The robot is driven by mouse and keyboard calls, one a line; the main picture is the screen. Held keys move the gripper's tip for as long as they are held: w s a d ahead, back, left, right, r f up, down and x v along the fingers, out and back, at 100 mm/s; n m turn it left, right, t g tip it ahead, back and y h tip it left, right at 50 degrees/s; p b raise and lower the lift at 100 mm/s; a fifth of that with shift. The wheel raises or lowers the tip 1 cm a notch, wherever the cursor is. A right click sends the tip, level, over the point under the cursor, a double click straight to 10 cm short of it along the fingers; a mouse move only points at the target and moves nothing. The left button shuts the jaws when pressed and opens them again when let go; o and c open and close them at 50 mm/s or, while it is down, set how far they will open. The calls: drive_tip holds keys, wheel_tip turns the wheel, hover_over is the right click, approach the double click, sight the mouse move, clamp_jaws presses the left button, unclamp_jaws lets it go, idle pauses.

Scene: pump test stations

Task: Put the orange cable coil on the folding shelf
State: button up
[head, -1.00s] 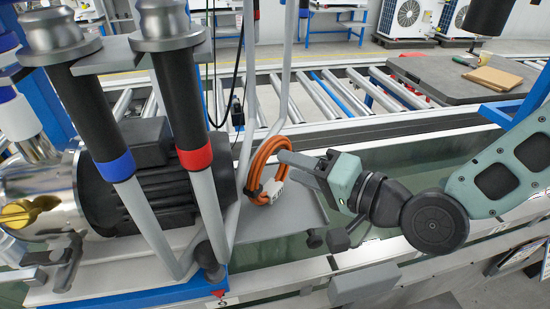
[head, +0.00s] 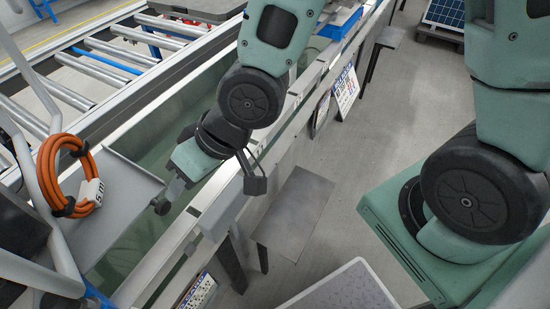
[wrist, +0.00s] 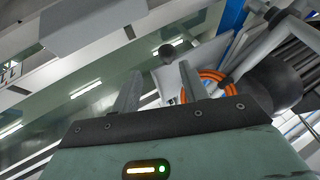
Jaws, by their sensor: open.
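The orange cable coil (head: 72,176) has black ties and a white tag. It stands upright at the pump station's frame, by the grey tray (head: 122,192). My gripper (head: 176,186) is open and empty, to the right of the coil and apart from it; its fingers are hard to make out in the head view. In the wrist view my gripper (wrist: 160,68) shows two spread fingers, with the coil (wrist: 213,77) beyond the right finger. A flat grey plate (head: 293,212) juts from the long bench's side and may be the folding shelf; its top is bare.
A dark round knob (head: 161,205) is at the tray's front corner, near my gripper. The long water tank (head: 150,245) runs beside it. A roller conveyor (head: 110,60) is behind. A pale speckled surface (head: 345,290) is at the front; open floor (head: 390,130) lies to the right.

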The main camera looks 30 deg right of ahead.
drive_tip(key=s+d+r+n+g+h, duration=0.1)
drive_tip(key=s+d+r+g+h, duration=0.1)
drive_tip(key=s+d+r+h, duration=0.4)
drive_tip(key=s+d, duration=0.2)
drive_tip(key=d, duration=0.3)
drive_tip(key=shift+s+d+r+n+g, duration=0.2)
drive_tip(key=shift+s+d+n+g, duration=0.1)
drive_tip(key=shift+d, duration=0.1)
wheel_tip(320, 180, up, 13)
drive_tip(key=p, duration=1.2)
drive_tip(key=shift+f+p, duration=0.2)
drive_tip(key=shift+p, duration=0.1)
drive_tip(key=shift+f, duration=0.15)
drive_tip(key=shift+c, duration=0.8)
drive_tip(key=shift+s, duration=0.1)
